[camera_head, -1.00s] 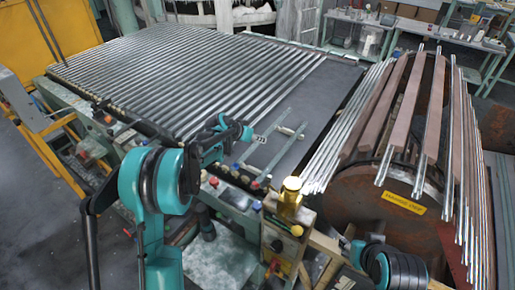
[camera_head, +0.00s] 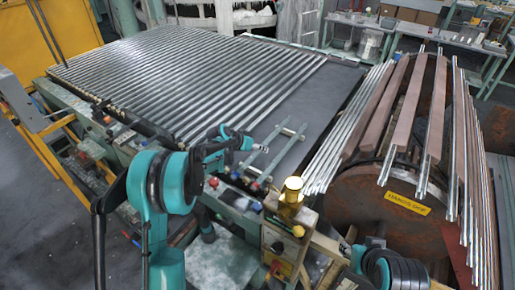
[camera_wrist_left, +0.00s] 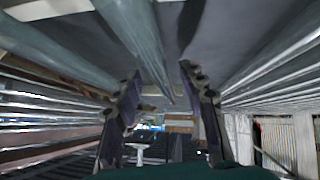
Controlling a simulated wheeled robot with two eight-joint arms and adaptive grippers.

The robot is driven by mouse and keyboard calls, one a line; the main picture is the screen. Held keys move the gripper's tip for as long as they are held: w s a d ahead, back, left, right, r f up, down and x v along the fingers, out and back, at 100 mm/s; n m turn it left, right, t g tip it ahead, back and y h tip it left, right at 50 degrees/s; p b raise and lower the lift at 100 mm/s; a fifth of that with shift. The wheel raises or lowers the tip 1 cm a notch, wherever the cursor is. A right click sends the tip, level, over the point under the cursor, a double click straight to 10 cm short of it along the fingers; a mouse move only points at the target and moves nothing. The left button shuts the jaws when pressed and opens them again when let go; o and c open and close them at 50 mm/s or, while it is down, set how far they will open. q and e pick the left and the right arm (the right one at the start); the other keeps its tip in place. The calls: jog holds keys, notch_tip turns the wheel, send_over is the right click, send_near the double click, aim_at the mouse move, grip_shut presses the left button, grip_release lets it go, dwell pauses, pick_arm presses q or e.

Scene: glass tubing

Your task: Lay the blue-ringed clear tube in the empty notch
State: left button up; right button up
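My left gripper (camera_head: 246,143) hangs at the front edge of the table, beside two green rails (camera_head: 272,136). In the left wrist view its two fingers (camera_wrist_left: 163,105) stand apart, with a clear gap between them. A grey-green bar (camera_wrist_left: 135,35) runs above and toward that gap; I cannot tell whether it lies between the fingers. No blue ring can be made out on any tube, so I cannot pick out the task's tube. A short pale rod (camera_head: 291,132) lies near the rails. The empty notch cannot be made out. My right gripper does not show.
Many clear tubes (camera_head: 190,75) lie in rows on the table. A bare dark strip (camera_head: 325,95) lies right of them. A rusty drum (camera_head: 365,195) with wooden slats and tubes stands at right. A brass-topped fitting (camera_head: 291,190) stands in front.

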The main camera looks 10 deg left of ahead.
pick_arm(q)
jog(key=shift+r, duration=0.1)
jog(key=shift+r+p, duration=0.25)
jog(key=shift+p, duration=0.05)
jog(key=p+v, duration=0.2)
jog(key=v, duration=1)
jog(key=s+d+r+n+y, duration=0.1)
jog(key=s+d+r, duration=0.15)
jog(key=s, duration=0.65)
jog(key=s+d+r+n+y, duration=0.1)
jog(key=s+r, duration=0.3)
jog(key=s, duration=0.4)
jog(key=s+a+f+n+y, duration=0.1)
jog(key=s+f+y, duration=0.2)
jog(key=s, duration=1.4)
jog(key=shift+f+n+g, duration=0.3)
jog(key=shift+f, duration=0.1)
